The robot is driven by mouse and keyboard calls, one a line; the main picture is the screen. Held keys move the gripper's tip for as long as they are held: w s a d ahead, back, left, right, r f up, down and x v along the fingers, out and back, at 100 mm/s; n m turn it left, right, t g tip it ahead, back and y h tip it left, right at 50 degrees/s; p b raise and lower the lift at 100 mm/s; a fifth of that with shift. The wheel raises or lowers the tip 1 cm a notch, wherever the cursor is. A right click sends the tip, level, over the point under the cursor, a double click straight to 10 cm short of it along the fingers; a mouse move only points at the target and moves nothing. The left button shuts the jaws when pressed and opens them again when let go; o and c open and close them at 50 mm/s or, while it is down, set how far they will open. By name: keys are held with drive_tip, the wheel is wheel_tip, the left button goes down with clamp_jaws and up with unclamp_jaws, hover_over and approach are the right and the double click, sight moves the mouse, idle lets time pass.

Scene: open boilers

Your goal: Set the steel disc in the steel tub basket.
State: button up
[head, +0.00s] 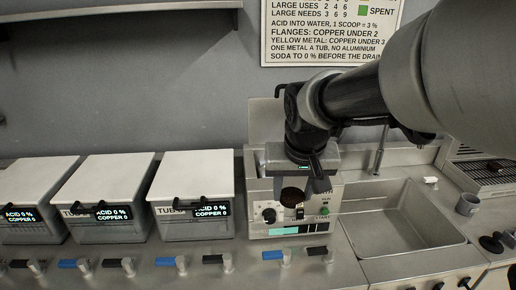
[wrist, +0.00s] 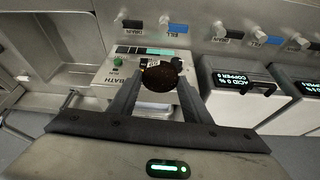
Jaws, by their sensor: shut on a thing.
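My gripper (head: 302,184) is shut on a dark brown, rusty-looking disc (head: 291,195) in front of the bath machine. In the wrist view, the disc (wrist: 160,77) sits between the two fingertips (wrist: 158,92), and its face is dark and rough. Several grey tubs with pale, closed lids stand in a row on the left; the nearest tub (head: 193,228) reads acid 0 % and copper 0. Its front display (wrist: 240,82) also shows in the wrist view. No basket can be made out in either view, and I cannot tell which tub is the steel one.
The bath machine (head: 318,222) has knobs and a green button. A sink (head: 400,240) lies right of it, with a small grey cup (head: 467,205) beyond. Blue and black taps (head: 275,256) line the front edge. A rules sign (head: 325,52) hangs behind my arm.

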drive_tip(key=w+p, duration=0.3)
drive_tip(key=w, duration=1.6)
drive_tip(key=f, duration=0.5)
drive_tip(key=s+f, duration=0.1)
drive_tip(key=f, duration=0.1)
drive_tip(key=shift+f, duration=0.35)
clamp_jaws()
drive_tip(key=shift+f, duration=0.55)
drive_tip(key=x, duration=0.2)
drive_tip(key=shift+s+f, duration=0.15)
drive_tip(key=shift+f, duration=0.3)
drive_tip(key=shift+w, duration=0.45)
drive_tip(key=shift+f, duration=0.4)
drive_tip(key=shift+f+b, duration=0.15)
drive_tip(key=shift+b, duration=0.25)
